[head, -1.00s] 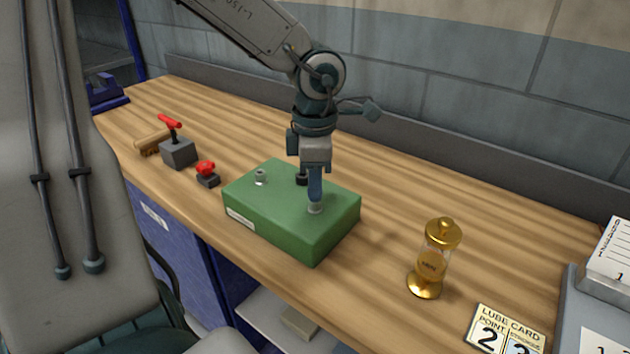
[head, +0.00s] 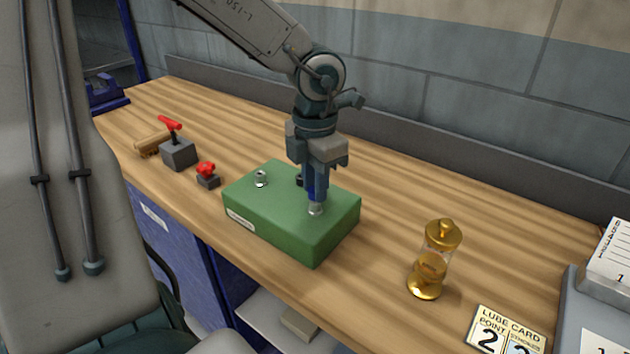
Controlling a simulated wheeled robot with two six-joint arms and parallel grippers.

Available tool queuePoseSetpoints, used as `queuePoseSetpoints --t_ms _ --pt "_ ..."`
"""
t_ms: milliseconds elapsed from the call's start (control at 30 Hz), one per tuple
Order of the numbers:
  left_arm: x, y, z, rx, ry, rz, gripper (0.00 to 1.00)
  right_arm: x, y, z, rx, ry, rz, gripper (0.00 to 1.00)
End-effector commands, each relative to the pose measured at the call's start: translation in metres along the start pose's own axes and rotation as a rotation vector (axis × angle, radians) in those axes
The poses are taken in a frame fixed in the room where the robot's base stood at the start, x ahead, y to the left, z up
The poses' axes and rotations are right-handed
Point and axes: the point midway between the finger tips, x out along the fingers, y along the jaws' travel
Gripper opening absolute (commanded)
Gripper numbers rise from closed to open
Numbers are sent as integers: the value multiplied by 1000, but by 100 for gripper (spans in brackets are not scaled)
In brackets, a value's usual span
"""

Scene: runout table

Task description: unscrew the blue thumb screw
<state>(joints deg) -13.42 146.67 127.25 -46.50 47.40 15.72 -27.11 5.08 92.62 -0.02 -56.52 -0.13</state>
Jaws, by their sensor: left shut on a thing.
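The green block (head: 264,213) sits on the wooden bench. My left gripper (head: 318,194) points straight down over its right part, with its fingers shut. A bit of the blue thumb screw (head: 309,192) shows beside the fingers, and the rest of it is hidden by them. A silver threaded collar (head: 316,209) stands on the block's top just below the fingertips. I cannot tell how far the screw sits in it. My right gripper is not in view.
The block also bears a silver fitting (head: 260,178) and a dark knob (head: 300,181), partly hidden. A brass-capped glass vessel (head: 437,250) stands to the right. A red-knobbed piece (head: 207,174) and a red-handled lever box (head: 178,152) stand to the left. Bare bench lies behind.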

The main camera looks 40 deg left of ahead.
Motion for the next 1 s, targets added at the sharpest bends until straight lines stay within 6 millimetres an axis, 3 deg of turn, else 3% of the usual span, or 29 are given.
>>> queuePoseSetpoints --t_ms 200,567,800,1000 --pt "0 0 0 -193 1 0 0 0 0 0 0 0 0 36" --pt "0 0 0 -230 1 0 0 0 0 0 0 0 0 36" --pt "0 0 0 -502 1 0 0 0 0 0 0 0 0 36" --pt "0 0 0 -608 0 0 0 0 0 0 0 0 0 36"
